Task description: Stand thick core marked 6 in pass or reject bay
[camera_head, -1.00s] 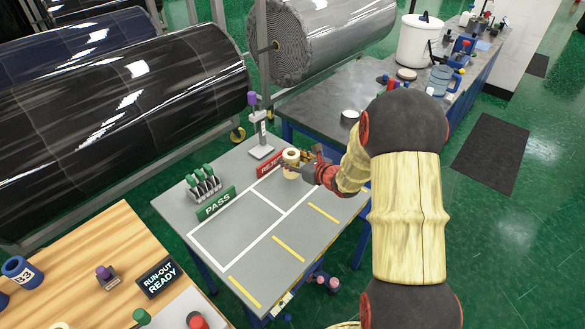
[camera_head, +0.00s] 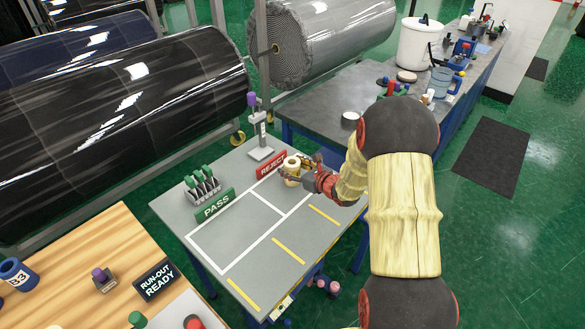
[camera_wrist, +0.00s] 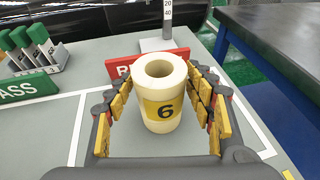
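The thick cream core (camera_head: 292,166) stands upright in the reject bay, just in front of the red REJECT sign (camera_head: 271,165). In the wrist view the core (camera_wrist: 160,92) shows a yellow band with a black 6 facing me, and its hollow top is visible. My gripper (camera_head: 296,171) is low over the bay with a finger on each side of the core. In the wrist view the fingers of my gripper (camera_wrist: 160,100) are spread, with narrow gaps beside the core. The core's base appears to rest on the grey table (camera_head: 225,245). The pass bay beside the green PASS sign (camera_head: 216,204) is empty.
A gauge post (camera_head: 260,140) stands behind the REJECT sign. A rack of green-handled tools (camera_head: 202,186) stands behind the PASS sign. Yellow strips (camera_head: 289,251) mark the table's front side. A dark bench (camera_head: 330,110) lies behind to the right.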

